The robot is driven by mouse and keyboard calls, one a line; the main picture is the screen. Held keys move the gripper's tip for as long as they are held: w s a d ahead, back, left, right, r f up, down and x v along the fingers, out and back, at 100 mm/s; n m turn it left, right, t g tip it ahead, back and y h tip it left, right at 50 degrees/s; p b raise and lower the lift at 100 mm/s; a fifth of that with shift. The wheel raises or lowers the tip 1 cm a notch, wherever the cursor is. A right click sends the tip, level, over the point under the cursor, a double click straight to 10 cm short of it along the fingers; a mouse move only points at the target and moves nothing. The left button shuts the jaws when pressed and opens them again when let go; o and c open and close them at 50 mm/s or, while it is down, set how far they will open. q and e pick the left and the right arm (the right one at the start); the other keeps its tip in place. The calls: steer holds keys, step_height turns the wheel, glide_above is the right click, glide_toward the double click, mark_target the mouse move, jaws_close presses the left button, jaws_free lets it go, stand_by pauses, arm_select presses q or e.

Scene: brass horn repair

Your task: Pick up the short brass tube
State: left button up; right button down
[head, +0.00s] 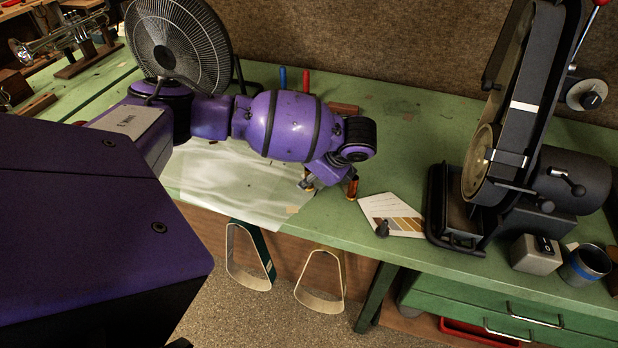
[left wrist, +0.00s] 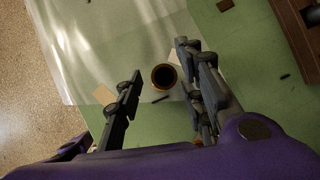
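The short brass tube (left wrist: 164,77) stands upright in the left wrist view, its dark hollow end facing the camera. My left gripper (left wrist: 160,82) is open, with one finger on each side of the tube and visible gaps; the right-hand finger is nearer. In the head view my left gripper (head: 328,183) points down low over the bench near its front edge, and its fingers partly hide what is between them. A coppery upright cylinder (head: 352,188) stands at its right side; I cannot tell if it is the same tube. My right gripper is not in view.
A translucent sheet (head: 235,185) lies under my arm on the green bench (head: 400,150). A colour card (head: 393,214) and the belt sander (head: 505,150) stand to the right. A fan (head: 180,45) is behind at left. Sanding belts (head: 320,290) hang below the front edge.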

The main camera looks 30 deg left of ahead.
arm_select(q)
steer(key=shift+w+a+f, duration=0.15)
steer(key=shift+a+f, duration=0.15)
steer(key=shift+f, duration=0.3)
jaws_close()
